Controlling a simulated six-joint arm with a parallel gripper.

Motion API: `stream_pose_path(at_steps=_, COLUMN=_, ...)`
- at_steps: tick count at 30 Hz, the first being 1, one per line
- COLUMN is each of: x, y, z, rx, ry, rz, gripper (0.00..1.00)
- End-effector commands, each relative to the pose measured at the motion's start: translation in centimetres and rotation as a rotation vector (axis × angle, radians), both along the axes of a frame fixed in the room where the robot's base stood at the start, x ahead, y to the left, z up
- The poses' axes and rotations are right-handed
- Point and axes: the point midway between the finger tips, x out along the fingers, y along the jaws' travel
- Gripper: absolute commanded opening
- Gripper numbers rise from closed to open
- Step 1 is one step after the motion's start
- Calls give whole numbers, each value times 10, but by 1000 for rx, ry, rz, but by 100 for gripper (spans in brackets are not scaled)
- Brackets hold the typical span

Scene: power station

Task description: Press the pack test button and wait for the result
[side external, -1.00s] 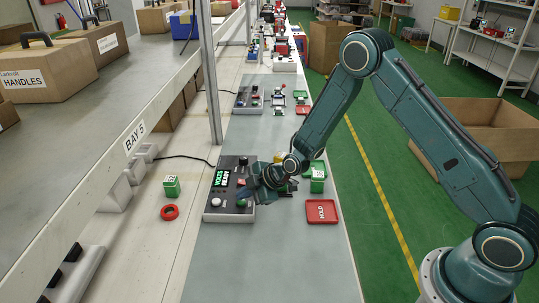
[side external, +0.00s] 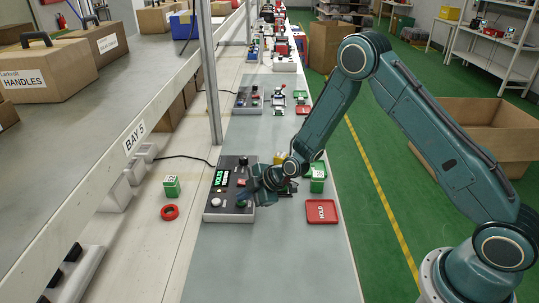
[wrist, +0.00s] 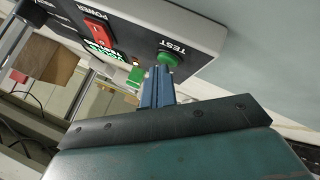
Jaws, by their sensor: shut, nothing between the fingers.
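The test station (side external: 227,208) is a dark-topped box with a green display reading VOLTS; its second line is not legible. In the wrist view its green TEST button (wrist: 168,58) shows right at the tips of my shut blue fingers. My gripper (side external: 245,197) is shut and empty, low over the station's front right corner. In the wrist view the fingertips (wrist: 160,70) overlap the button's lower edge; I cannot tell whether they press it. A green pack (side external: 317,186) with a white top stands right of my wrist. My wrist partly hides the area beside the station.
A red HOLD tray (side external: 321,212) lies at the right, with a green tray (side external: 318,166) behind it. A red POWER switch (wrist: 97,29) is near the button. The front mat is clear.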

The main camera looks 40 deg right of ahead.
Motion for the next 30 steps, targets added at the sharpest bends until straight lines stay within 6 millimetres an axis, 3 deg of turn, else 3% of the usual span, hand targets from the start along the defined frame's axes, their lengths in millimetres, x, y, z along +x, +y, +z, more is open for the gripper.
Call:
stream_pose_path(at_steps=16, x=0, y=0, z=-1, rx=-1, ry=1, rz=0, gripper=0)
stream_pose_path(at_steps=30, x=0, y=0, z=14, rx=-1, ry=1, rz=0, gripper=0)
